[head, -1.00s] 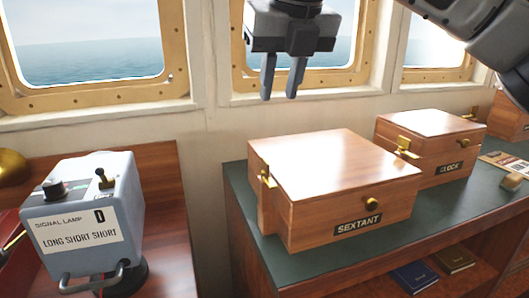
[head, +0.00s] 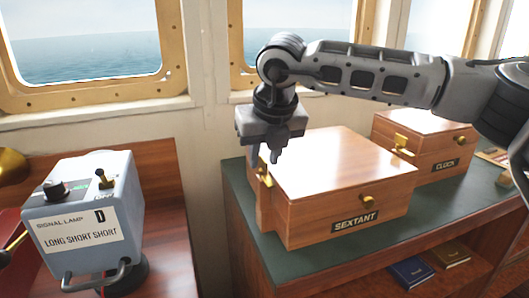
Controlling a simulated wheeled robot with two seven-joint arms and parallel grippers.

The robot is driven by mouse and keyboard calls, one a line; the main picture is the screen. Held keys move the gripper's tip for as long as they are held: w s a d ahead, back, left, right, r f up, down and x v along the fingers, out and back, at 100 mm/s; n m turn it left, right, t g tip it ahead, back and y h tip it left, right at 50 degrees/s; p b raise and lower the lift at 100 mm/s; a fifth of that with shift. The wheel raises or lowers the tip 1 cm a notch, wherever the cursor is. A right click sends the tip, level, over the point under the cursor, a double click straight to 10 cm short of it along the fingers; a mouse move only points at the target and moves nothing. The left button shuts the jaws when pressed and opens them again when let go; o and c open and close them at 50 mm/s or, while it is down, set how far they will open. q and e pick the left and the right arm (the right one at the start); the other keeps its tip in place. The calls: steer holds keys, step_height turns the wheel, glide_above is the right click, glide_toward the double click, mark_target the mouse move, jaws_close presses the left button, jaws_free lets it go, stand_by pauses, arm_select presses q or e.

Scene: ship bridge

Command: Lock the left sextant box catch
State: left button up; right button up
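The wooden sextant box (head: 335,175) stands shut on the green-topped counter, its label facing me. A brass catch (head: 266,174) shows at its left end, partly covered by my gripper. A round brass knob (head: 367,198) is on its front. My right gripper (head: 265,158) points down over the left end of the box, just above the catch. Its two fingers are apart with nothing seen between them. Whether a fingertip touches the catch, I cannot tell. My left gripper is out of view.
The clock box (head: 425,145), with its own brass catch (head: 403,146), stands behind and to the right. A grey signal lamp (head: 85,215) stands on the wooden desk at left. Books (head: 412,271) lie on the shelf below. Windows and wall close off the back.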

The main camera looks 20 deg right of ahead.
jaws_close()
